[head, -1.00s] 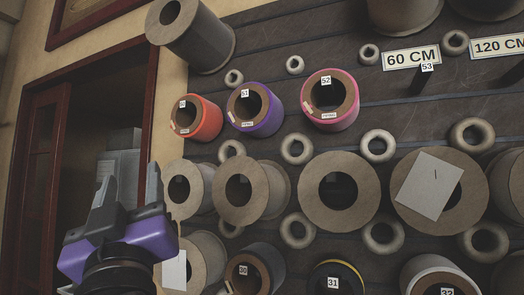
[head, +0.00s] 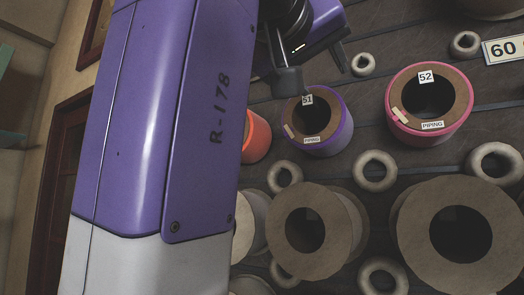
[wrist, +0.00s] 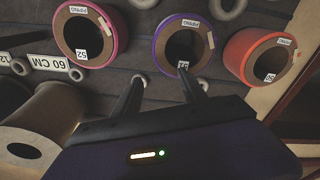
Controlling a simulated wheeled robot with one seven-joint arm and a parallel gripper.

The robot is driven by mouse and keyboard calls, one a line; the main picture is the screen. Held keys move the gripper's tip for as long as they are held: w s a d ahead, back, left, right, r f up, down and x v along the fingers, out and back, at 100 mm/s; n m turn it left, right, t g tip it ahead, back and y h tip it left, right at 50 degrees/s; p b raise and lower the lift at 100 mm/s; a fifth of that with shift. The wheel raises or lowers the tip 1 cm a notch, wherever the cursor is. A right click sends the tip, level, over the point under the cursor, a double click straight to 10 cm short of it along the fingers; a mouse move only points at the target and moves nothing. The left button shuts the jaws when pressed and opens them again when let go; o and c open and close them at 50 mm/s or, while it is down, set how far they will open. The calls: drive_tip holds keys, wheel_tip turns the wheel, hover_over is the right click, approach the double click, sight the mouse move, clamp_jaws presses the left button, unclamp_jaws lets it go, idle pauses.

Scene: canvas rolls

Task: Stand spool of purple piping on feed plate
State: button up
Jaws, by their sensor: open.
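The spool of purple piping (head: 344,137) has a brown cardboard end, a dark open core, and tags reading 51 and PIPING. It sits on a dark slatted panel between an orange and a pink spool. In the wrist view the purple spool (wrist: 207,48) appears upside down, just beyond the fingers. My gripper (head: 324,84) is open and empty, at the upper edge of the purple spool in the head view. In the wrist view my gripper (wrist: 161,76) has one finger overlapping the spool's tag edge; contact cannot be told. I cannot identify the feed plate in any view.
The pink spool (head: 465,119), tagged 52, is to the right. The orange spool (head: 257,139) is partly hidden by my arm in the head view. Large cardboard rolls (head: 283,245) and grey rings (head: 375,170) crowd below. A 60 CM sign (head: 505,49) is at the right.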

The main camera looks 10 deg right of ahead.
sight(336, 103)
drive_tip(key=shift+g, duration=0.3)
drive_tip(key=p+x, duration=0.1)
drive_tip(key=x, duration=0.3)
drive_tip(key=f+p+x, duration=0.1)
drive_tip(key=x, duration=0.3)
drive_tip(key=f+p+x, duration=0.1)
drive_tip(key=p+x, duration=0.1)
drive_tip(key=x, duration=0.2)
drive_tip(key=shift+d, duration=0.1)
clamp_jaws()
